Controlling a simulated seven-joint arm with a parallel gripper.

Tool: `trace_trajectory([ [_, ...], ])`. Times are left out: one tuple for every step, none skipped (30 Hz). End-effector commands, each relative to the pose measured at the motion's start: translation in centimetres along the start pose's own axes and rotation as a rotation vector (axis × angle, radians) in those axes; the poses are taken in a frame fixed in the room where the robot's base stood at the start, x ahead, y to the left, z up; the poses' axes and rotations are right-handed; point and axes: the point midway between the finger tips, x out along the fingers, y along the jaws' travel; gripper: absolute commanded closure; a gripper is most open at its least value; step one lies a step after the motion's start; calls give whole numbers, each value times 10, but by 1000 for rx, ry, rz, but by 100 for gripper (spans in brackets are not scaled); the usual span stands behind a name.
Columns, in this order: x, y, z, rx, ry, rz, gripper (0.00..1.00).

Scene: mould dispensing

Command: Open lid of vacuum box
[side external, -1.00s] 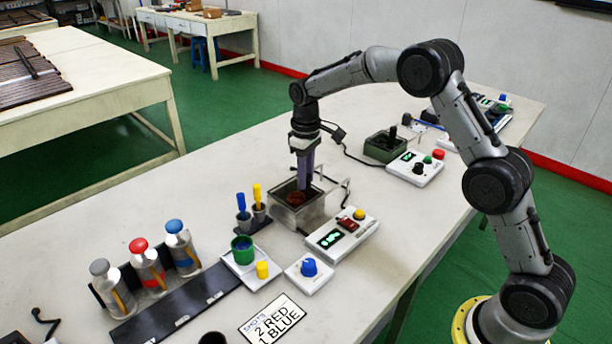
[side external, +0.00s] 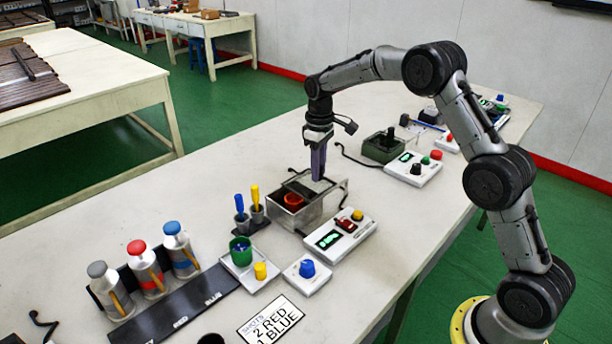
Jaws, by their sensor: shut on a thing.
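The vacuum box (side external: 303,218) is a small open-topped metal box near the middle of the table. A red cup (side external: 293,200) stands inside it. The dark, see-through lid (side external: 298,186) lies over the far part of the box, and the near part is uncovered. My gripper (side external: 318,177) points down at the far side of the box, its fingers shut at the lid. The fingers hide the exact grip point on the lid.
A white control box (side external: 340,236) stands close in front of the vacuum box. A green cup (side external: 240,250) sits on a white scale nearby. A dark green device (side external: 384,146) is behind right.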

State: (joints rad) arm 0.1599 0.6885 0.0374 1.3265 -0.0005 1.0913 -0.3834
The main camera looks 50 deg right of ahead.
Motion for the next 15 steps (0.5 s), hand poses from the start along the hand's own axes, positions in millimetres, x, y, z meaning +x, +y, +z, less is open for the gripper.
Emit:
trace_trajectory([
  [-2,14,2,6,6,3,100],
  [-2,20,3,6,6,3,100],
  [-2,28,5,4,6,3,100],
  [-2,32,6,4,6,3,100],
  [-2,36,7,3,5,3,100],
  [-2,39,8,2,5,3,100],
  [-2,41,8,1,6,3,100],
  [-2,42,9,1,6,2,100],
  [-2,43,9,0,6,3,100],
  [-2,43,9,-1,6,2,100],
  [-2,43,9,-1,7,2,100],
  [-2,43,9,-1,7,2,100],
  [-2,43,9,-1,7,2,100],
  [-2,43,9,-1,7,2,100],
  [-2,43,8,-1,7,2,100],
])
